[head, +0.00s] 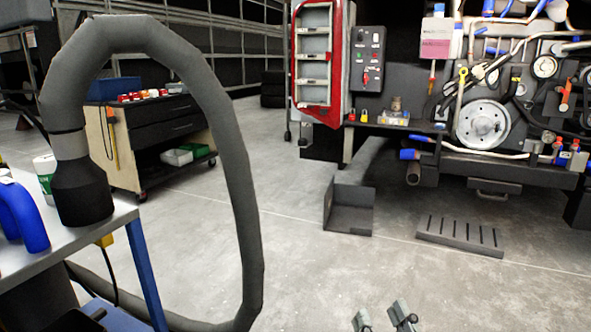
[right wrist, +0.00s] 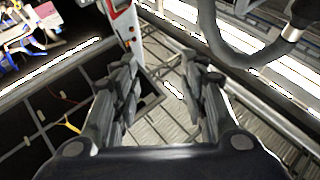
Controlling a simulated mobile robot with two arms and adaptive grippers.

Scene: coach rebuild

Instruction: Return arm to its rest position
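My right gripper (head: 383,318) shows at the bottom edge of the head view, only its two fingertips in frame. The fingertips are apart with bare floor between them. In the right wrist view, both fingers of the right gripper (right wrist: 160,98) stand apart with nothing held between them. The right arm itself is out of the head view. My left gripper does not show in either view.
A thick grey hose (head: 235,180) loops from a black nozzle on the metal bench (head: 120,217) at left. A drawer cart (head: 160,125) stands behind. The engine bay (head: 490,110) is at right. A black bracket (head: 348,215) and slotted step (head: 460,234) are ahead. The central floor is clear.

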